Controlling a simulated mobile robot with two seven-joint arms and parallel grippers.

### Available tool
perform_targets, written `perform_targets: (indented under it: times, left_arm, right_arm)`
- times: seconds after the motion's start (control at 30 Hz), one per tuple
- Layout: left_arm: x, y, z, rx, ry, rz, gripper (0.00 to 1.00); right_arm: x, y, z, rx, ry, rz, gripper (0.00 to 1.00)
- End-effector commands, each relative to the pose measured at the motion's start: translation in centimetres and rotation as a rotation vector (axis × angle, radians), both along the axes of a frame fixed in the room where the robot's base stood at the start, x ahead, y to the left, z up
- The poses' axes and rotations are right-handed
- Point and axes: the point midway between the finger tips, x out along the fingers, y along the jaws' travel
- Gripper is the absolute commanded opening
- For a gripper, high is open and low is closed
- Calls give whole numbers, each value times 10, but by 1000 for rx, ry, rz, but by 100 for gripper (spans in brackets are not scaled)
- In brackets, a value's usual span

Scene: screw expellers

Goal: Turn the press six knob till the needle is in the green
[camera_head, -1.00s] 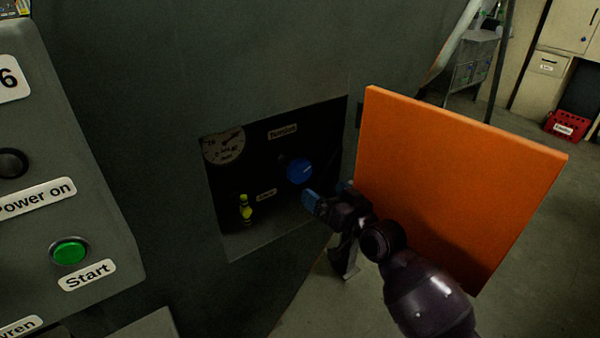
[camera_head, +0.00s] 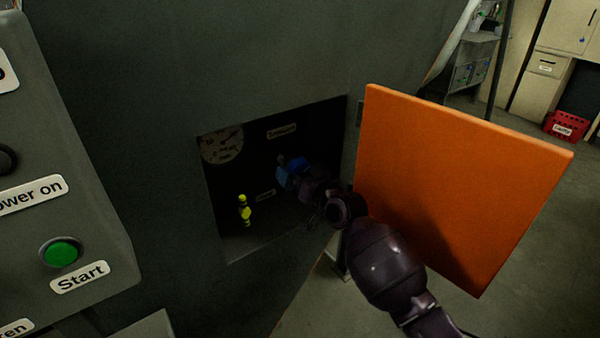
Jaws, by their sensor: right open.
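The blue knob (camera_head: 299,163) sits on the back wall of the dark recess in the press, partly hidden behind my right gripper. My right gripper (camera_head: 288,172) is inside the recess, its blue fingertips at the knob. It is open; whether the fingers touch the knob I cannot tell. The round gauge (camera_head: 222,146) is at the recess's upper left. Its needle and coloured zones are too dim and small to read. My left gripper is out of view.
The orange door (camera_head: 455,190) stands open on the right, close beside my right arm. A yellow-green valve (camera_head: 244,211) is at the recess's lower left. A control panel with a green Start button (camera_head: 61,252) is at the left.

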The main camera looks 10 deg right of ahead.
Motion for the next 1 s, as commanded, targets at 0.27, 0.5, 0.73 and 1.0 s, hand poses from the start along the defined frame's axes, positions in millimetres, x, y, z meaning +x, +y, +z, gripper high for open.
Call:
perform_targets:
  times: [0.27,0.5,0.73,1.0]
  left_arm:
    - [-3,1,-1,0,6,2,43]
    - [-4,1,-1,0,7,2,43]
    - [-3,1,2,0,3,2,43]
    - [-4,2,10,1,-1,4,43]
  right_arm:
    - [0,0,0,0,-1,0,72]
    - [0,0,0,1,-1,0,49]
    - [0,0,1,43,17,0,49]
    - [0,1,4,201,79,0,49]
